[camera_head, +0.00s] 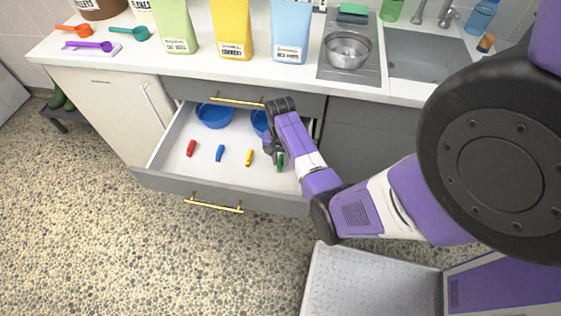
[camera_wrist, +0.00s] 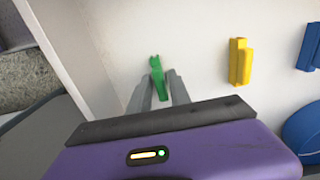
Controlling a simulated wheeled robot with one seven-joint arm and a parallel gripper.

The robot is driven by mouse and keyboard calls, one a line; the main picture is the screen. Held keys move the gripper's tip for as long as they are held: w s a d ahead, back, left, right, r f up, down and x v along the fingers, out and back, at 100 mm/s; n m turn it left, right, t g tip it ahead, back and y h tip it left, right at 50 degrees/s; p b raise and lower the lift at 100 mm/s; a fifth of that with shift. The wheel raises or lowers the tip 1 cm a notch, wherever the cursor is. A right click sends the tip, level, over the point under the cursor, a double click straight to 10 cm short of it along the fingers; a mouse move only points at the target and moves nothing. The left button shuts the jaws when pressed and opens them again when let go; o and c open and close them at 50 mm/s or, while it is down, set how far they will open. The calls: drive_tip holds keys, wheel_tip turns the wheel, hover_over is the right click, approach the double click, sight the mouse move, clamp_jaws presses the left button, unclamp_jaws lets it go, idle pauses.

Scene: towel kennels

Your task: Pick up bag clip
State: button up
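Small bag clips lie in a row on the white floor of the open drawer: red (camera_head: 191,148), blue (camera_head: 220,153), yellow (camera_head: 249,157) and green (camera_head: 280,162). My gripper (camera_head: 273,158) reaches down into the drawer's right end, at the green clip. In the wrist view the green clip (camera_wrist: 157,78) lies between the two grey fingertips of my gripper (camera_wrist: 160,82). The fingers are apart, with a narrow gap beside the clip. The yellow clip (camera_wrist: 240,61) and blue clip (camera_wrist: 311,45) lie to the right there. The green clip's lower end is partly hidden.
The drawer (camera_head: 160,181) stands open, its side wall close to my gripper. Blue bowls (camera_head: 214,116) sit at its back. The counter above holds several bags, scoops (camera_head: 92,46), a metal bowl (camera_head: 347,50) and a sink (camera_head: 430,62).

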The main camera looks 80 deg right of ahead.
clamp_jaws()
drive_tip(key=shift+r, duration=0.1)
